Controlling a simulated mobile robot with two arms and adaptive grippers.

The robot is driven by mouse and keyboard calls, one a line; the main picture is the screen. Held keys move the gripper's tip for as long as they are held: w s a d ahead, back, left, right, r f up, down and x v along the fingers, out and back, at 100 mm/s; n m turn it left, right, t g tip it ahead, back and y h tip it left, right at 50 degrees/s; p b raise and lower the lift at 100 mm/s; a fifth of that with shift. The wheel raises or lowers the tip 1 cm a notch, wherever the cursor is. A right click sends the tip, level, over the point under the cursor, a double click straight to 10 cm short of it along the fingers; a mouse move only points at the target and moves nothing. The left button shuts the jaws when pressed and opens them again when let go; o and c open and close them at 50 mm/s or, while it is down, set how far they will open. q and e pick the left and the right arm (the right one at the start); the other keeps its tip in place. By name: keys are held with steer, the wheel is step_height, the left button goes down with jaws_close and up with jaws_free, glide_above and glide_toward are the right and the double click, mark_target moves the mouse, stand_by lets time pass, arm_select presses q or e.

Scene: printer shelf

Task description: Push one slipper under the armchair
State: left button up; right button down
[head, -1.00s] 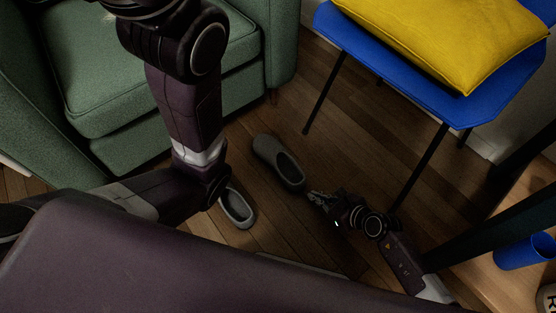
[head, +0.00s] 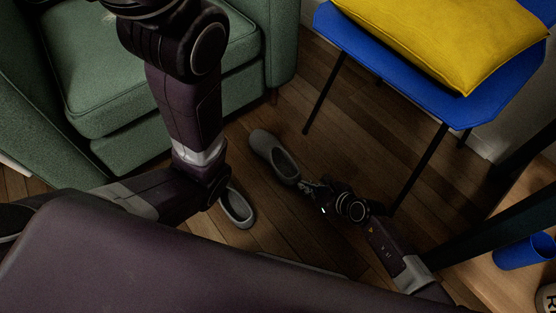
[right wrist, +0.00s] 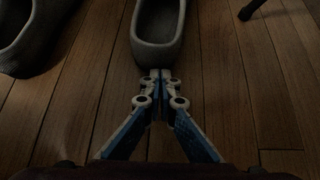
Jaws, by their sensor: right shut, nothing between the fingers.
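Two grey slippers lie on the wooden floor in front of the green armchair (head: 165,75). The farther slipper (head: 268,150) lies right of the chair's front corner, its closed toe pointing up and left. The nearer slipper (head: 238,212) lies beside my arm, partly hidden by it. My right gripper (head: 306,185) is shut and empty, low at the heel of the farther slipper. In the right wrist view the fingertips (right wrist: 160,76) are at the heel of that slipper (right wrist: 158,45) and appear to touch it. The other slipper (right wrist: 28,45) shows at the left. My left gripper is out of view.
A blue chair (head: 440,85) with a yellow cushion (head: 450,35) stands at the right, its thin dark legs close to my right arm. A wooden table (head: 500,275) with a blue cup (head: 525,252) is at the lower right. Bare floor lies between armchair and blue chair.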

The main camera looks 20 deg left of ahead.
mark_target(275, 155)
steer(key=shift+w+a, duration=0.6)
steer(key=shift+a, duration=0.35)
steer(key=shift+w+a+b, duration=0.3)
steer(key=shift+w+a, duration=0.5)
steer(key=shift+a, duration=0.2)
steer(key=shift+w+a+b, duration=0.3)
steer(key=shift+w+a, duration=0.35)
steer(key=shift+a, duration=0.25)
steer(key=shift+w+a+b, duration=0.3)
steer(key=shift+w+a, duration=0.3)
steer(key=shift+a, duration=0.3)
steer(key=shift+a, duration=0.1)
steer(key=shift+w+a+f+b, duration=0.1)
steer(key=shift+w+a+b, duration=0.9)
steer(key=shift+a, duration=0.25)
steer(key=shift+w+a+b, duration=0.85)
steer(key=shift+w+a, duration=0.15)
steer(key=shift+a, duration=0.2)
steer(key=shift+w+a, duration=0.2)
steer(key=shift+a, duration=0.05)
